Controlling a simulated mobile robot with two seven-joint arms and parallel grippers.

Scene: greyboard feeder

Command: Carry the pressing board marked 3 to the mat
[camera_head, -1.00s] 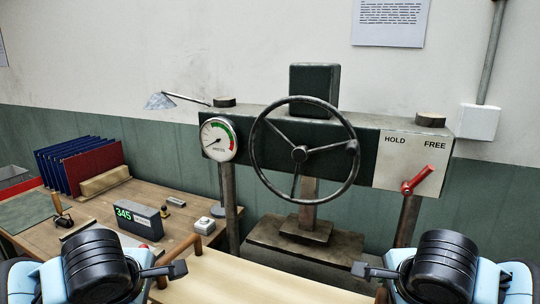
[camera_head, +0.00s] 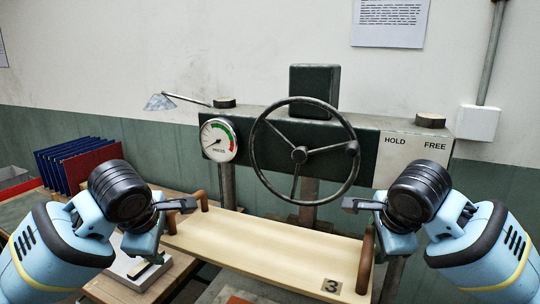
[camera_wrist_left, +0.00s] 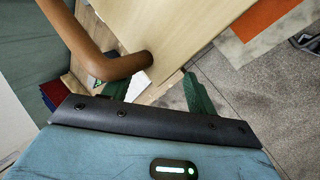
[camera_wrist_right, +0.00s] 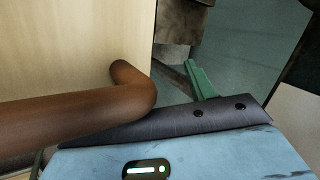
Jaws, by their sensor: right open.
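The pale wooden pressing board (camera_head: 270,250) lies level across the middle of the head view, with a 3 (camera_head: 332,286) at its near right corner. A brown bar handle stands at each end, the left (camera_head: 203,200) and the right (camera_head: 368,262). My left gripper (camera_head: 190,205) is at the left handle; its fingers look apart in the left wrist view (camera_wrist_left: 155,92). My right gripper (camera_head: 352,204) is open by the right handle, which crosses the right wrist view (camera_wrist_right: 80,112) and hides one finger. Part of a green mat (camera_head: 15,208) shows at far left.
The press with its handwheel (camera_head: 300,155) and gauge (camera_head: 218,139) stands behind the board. Blue and red upright folders (camera_head: 90,165) stand on the bench at left. A white flat device (camera_head: 140,268) lies below my left gripper. Concrete floor (camera_wrist_left: 250,95) shows in the left wrist view.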

